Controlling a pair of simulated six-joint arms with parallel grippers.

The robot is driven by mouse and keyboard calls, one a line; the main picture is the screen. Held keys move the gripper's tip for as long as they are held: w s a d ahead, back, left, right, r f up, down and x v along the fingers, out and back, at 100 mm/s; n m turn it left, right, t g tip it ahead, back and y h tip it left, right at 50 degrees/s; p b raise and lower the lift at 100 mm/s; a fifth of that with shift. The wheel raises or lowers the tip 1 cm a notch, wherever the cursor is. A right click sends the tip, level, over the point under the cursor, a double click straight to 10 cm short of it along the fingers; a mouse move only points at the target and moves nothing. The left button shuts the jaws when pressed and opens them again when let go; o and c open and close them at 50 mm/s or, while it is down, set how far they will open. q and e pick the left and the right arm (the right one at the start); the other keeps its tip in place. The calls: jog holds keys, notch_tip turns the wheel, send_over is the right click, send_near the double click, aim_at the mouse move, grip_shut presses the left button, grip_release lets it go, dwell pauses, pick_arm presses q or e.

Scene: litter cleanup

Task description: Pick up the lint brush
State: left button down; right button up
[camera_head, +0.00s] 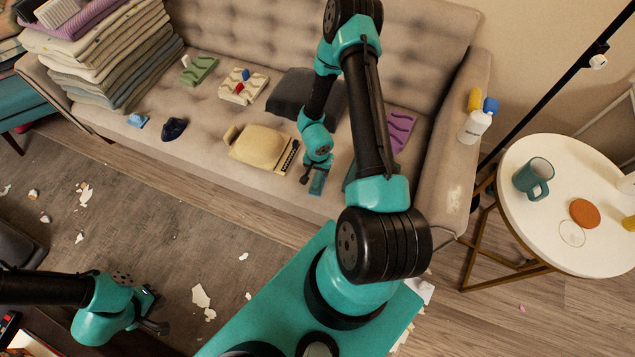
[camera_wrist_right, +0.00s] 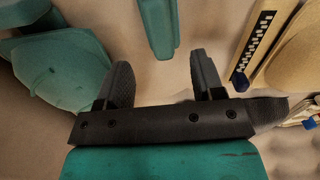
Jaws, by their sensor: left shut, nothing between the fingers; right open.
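A teal bar (camera_head: 318,183), which looks like the lint brush or its handle, lies on the sofa seat near the front edge. In the right wrist view the bar (camera_wrist_right: 157,28) is ahead of the gap between the fingers, apart from them. My right gripper (camera_head: 304,168) is open and empty, low over the seat; its fingers also show in the wrist view (camera_wrist_right: 162,82). The rest of the bar is out of that view. My left gripper (camera_head: 157,312) is shut and empty at the lower left, far from the sofa.
A yellow cushion-like item (camera_head: 262,147) with a checkered strip (camera_wrist_right: 254,48) lies close beside the right gripper. A dark folded item (camera_head: 290,92) and purple cloth (camera_head: 400,127) lie behind. Folded textiles (camera_head: 105,60) are stacked left. A round table (camera_head: 530,215) stands right.

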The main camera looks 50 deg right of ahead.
aim_at(318, 178)
jog(key=shift+f, duration=0.85)
jog(key=shift+f, duration=0.1)
jog(key=shift+a+f, duration=0.15)
jog(key=shift+f, duration=2.35)
jog(key=c, duration=1)
jog(key=shift+r, duration=5)
